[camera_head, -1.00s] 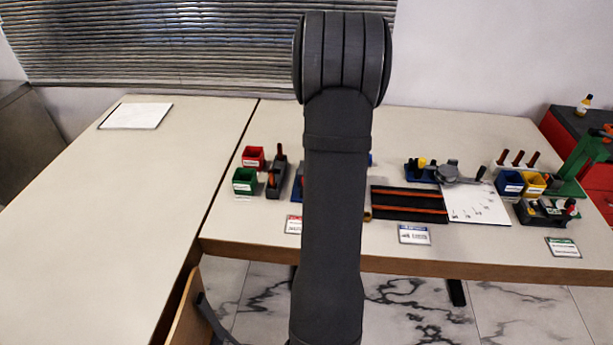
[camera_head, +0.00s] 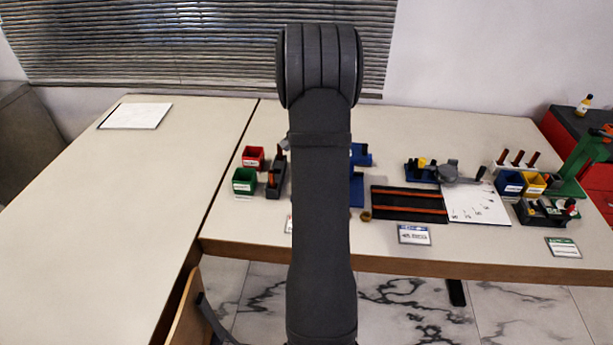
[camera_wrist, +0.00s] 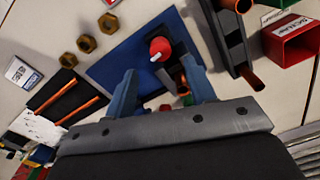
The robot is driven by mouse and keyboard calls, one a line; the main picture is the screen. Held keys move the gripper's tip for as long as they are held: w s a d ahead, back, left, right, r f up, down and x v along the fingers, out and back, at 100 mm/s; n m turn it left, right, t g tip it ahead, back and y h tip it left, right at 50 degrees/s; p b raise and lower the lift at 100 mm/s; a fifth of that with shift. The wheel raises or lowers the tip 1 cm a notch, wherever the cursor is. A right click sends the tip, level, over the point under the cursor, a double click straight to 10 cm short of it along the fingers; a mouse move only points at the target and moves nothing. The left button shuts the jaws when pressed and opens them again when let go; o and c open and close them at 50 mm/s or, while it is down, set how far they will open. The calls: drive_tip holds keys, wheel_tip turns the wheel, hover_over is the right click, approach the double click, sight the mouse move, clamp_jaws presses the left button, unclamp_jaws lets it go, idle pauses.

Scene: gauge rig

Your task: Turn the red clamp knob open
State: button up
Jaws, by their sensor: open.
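The red clamp knob (camera_wrist: 159,47) shows in the wrist view above a blue plate (camera_wrist: 110,72), with a pale stub or mark on its front. My gripper (camera_wrist: 159,66) is open, its two blue-grey fingers apart. In the picture the knob lies just beyond and between the fingertips; I cannot tell the height gap, and no contact is visible. Some dark and red parts sit lower between the fingers, partly hidden. In the head view my arm hides the knob and gripper; only a blue part of the rig (camera_head: 357,192) shows at its right.
A dark holder with orange-ended parts (camera_wrist: 232,40) stands close to the right finger in the wrist view, with a red bin (camera_wrist: 291,42) beyond. Brass nuts (camera_wrist: 87,44) lie to the left. A black mat with orange strips (camera_head: 408,204) lies right of my arm. The left table is mostly clear.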

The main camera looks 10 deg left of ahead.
wheel_tip(320, 180, down, 6)
drive_tip(key=shift+f, duration=0.1)
drive_tip(key=shift+c, duration=0.4)
drive_tip(key=c, duration=0.9)
